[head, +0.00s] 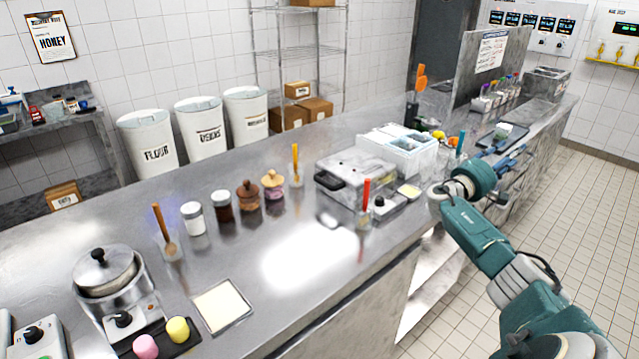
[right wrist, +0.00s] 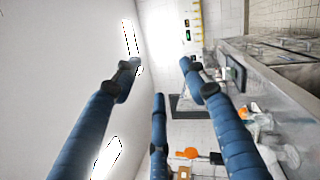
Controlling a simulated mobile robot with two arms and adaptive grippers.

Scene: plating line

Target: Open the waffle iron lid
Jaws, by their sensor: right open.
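The waffle iron (head: 352,176) is a low, silvery box with a black handle (head: 328,180) at its front left. It sits on the steel counter (head: 300,245), right of centre in the head view, and its lid looks closed. My right gripper (head: 508,160) is to the right of the waffle iron, well apart from it, above the counter's right edge. Its blue fingers point away from me. In the right wrist view the blue fingers (right wrist: 160,75) are spread, with nothing between them. My left gripper is in neither view.
A glass with a red-handled tool (head: 366,194) and a knob box (head: 388,203) stand close in front of the waffle iron. A white container box (head: 398,148) stands behind it. Jars (head: 222,205) line the counter to its left. Tiled floor (head: 560,200) is free at right.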

